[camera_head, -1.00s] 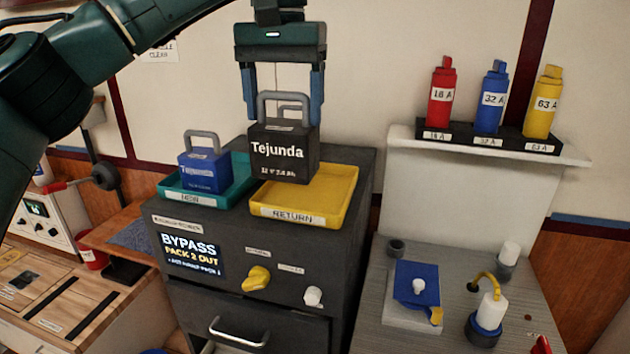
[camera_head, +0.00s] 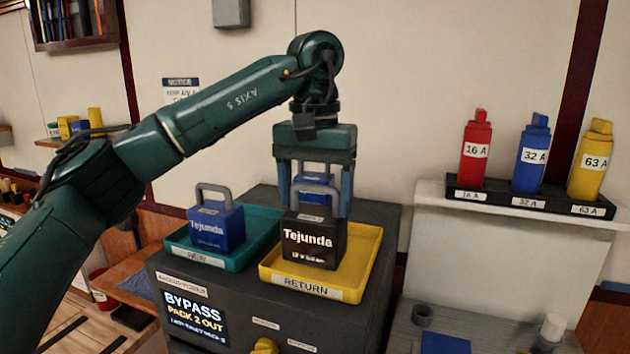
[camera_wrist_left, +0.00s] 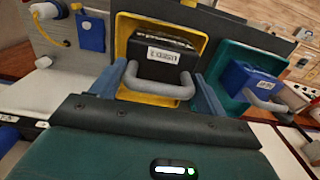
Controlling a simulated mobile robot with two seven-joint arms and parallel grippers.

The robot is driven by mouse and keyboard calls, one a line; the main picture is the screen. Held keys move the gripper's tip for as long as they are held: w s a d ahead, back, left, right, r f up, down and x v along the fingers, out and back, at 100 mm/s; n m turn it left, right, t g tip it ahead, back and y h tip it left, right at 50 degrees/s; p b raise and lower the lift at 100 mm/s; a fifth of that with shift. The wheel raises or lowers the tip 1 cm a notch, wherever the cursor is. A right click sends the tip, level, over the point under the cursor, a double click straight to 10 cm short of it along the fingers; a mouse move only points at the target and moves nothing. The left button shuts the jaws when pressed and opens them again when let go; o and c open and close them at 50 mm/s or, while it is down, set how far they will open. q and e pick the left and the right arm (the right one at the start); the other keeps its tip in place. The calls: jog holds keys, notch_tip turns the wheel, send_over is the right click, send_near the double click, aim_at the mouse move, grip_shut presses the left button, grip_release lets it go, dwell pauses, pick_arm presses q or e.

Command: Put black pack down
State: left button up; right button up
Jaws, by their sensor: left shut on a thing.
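The black pack (camera_head: 312,243), marked Tejunda with a grey handle, is upright in the yellow RETURN tray (camera_head: 367,255). It looks low in the tray; whether its base touches the floor of the tray is hard to tell. My left gripper (camera_head: 316,208) is above the pack, shut on its handle. The left wrist view shows the black pack (camera_wrist_left: 160,62) within the yellow tray (camera_wrist_left: 124,28) and the grey handle between my fingers. My right gripper is in neither view.
A blue pack (camera_head: 217,228) stands in the teal tray (camera_head: 190,257) to the left. Red (camera_head: 475,152), blue (camera_head: 531,155) and yellow (camera_head: 591,160) labelled fuses stand on the shelf at right. The cabinet screen (camera_head: 194,314) reads BYPASS PACK 2 OUT.

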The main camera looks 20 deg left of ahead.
aim_at(315, 213)
pick_arm(q)
jog(key=shift+f, duration=1.65)
jog(key=shift+f, duration=0.1)
jog(key=o, duration=2.1)
jog(key=shift+f, duration=0.2)
jog(key=shift+c, duration=0.2)
jog(key=shift+r, duration=0.1)
notch_tip(315, 213, up, 12)
jog(key=shift+r, duration=0.1)
